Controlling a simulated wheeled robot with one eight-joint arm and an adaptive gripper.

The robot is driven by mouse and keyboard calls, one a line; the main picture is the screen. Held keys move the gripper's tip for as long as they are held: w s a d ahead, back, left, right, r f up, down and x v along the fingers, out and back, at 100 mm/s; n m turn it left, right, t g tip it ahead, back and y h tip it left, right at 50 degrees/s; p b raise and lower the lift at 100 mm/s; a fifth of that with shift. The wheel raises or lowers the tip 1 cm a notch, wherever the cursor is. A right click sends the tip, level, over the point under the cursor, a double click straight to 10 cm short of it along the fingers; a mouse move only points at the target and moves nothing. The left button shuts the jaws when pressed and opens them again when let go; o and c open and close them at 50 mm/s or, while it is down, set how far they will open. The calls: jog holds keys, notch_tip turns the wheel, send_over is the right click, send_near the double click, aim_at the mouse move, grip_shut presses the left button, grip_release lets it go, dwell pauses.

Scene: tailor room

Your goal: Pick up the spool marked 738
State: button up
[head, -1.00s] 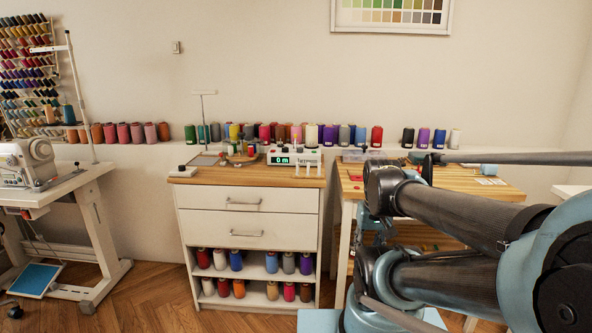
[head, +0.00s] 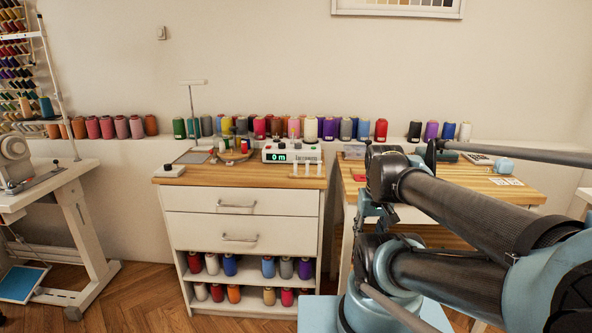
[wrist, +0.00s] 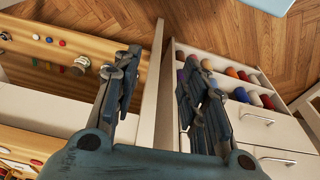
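No number 738 is readable on any spool, so I cannot tell which one it is. A row of large spools (head: 328,129) in many colours stands on the wall ledge. More spools (head: 230,265) stand on the two open shelves of the white cabinet (head: 239,222); these also show in the wrist view (wrist: 240,95). Small spools stand around a round wooden stand (head: 233,156) on the cabinet top. My gripper (wrist: 160,68) is open, with nothing between its fingers. It is in the air beside the cabinet, apart from the spools. In the head view my arm largely hides it.
A counter box (head: 291,154) reading "0 m" stands on the cabinet top. A wooden table (head: 495,188) stands to the right, partly behind my arm. A sewing machine table (head: 50,182) is at left, with a thread rack (head: 18,75) behind. The floor (head: 140,295) before the cabinet is open.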

jog(key=w+a+r+n, duration=0.3)
jog(key=w+r+n, duration=0.2)
jog(key=w+r, duration=0.4)
notch_tip(320, 180, up, 17)
jog(key=n+g, duration=0.2)
jog(key=n, duration=1.3)
send_over(295, 167)
jog(key=f, duration=1.1)
jog(key=shift+w+f, duration=0.3)
jog(key=shift+f, duration=0.05)
jog(key=shift+w+f, duration=0.15)
jog(key=shift+f, duration=1.2)
jog(key=shift+w+f, duration=0.1)
jog(key=shift+f, duration=1.25)
jog(key=shift+c, duration=0.6)
jog(key=c, duration=0.7)
